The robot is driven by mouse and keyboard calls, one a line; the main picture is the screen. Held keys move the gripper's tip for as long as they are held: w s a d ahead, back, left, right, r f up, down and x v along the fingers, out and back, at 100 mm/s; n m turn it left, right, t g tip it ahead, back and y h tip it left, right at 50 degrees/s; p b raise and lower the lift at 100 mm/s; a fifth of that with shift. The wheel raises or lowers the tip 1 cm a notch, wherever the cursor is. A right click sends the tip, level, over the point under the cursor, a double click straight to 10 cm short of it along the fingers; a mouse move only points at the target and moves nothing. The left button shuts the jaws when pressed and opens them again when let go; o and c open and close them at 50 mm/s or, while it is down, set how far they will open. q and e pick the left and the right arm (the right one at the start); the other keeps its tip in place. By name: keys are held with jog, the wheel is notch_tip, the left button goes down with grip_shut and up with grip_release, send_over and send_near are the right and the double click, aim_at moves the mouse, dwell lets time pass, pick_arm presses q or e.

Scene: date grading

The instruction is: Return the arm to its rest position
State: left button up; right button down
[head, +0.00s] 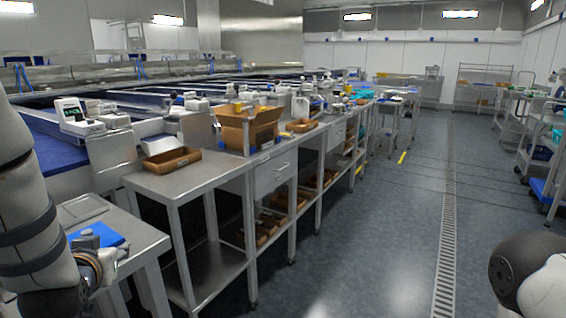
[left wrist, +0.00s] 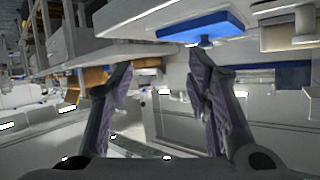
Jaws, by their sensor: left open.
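My left arm (head: 35,215) comes in at the left edge of the head view and hangs down beside a small steel table. Its gripper does not show there. In the left wrist view my left gripper (left wrist: 160,72) has two dark fingers spread apart with nothing between them. That view looks upside down, with lamps low in the picture. Part of my right arm (head: 520,268) shows at the lower right of the head view. Its gripper is out of view.
The small steel table (head: 145,240) bears a blue item (head: 98,235) close to my left arm. A long steel bench (head: 190,182) holds a brown tray (head: 172,160) and an open cardboard box (head: 248,128). The grey aisle floor (head: 385,230) is clear.

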pick_arm(q)
jog(key=s+d+f+m+g+h, duration=0.15)
jog(key=s+d+f+g, duration=0.3)
jog(key=s+f, duration=0.55)
jog(key=s+d+f+m+g+h, duration=0.1)
jog(key=s+d+f+g+h, duration=0.3)
jog(key=s+f, duration=0.65)
jog(key=s+d+f+g, duration=0.2)
jog(key=s+d+f, duration=0.1)
jog(key=s, duration=0.5)
jog(key=s+d+f+g, duration=0.3)
jog(key=s+d+f, duration=0.1)
jog(key=s, duration=0.5)
jog(key=shift+s+m, duration=0.2)
jog(key=shift+m, duration=0.25)
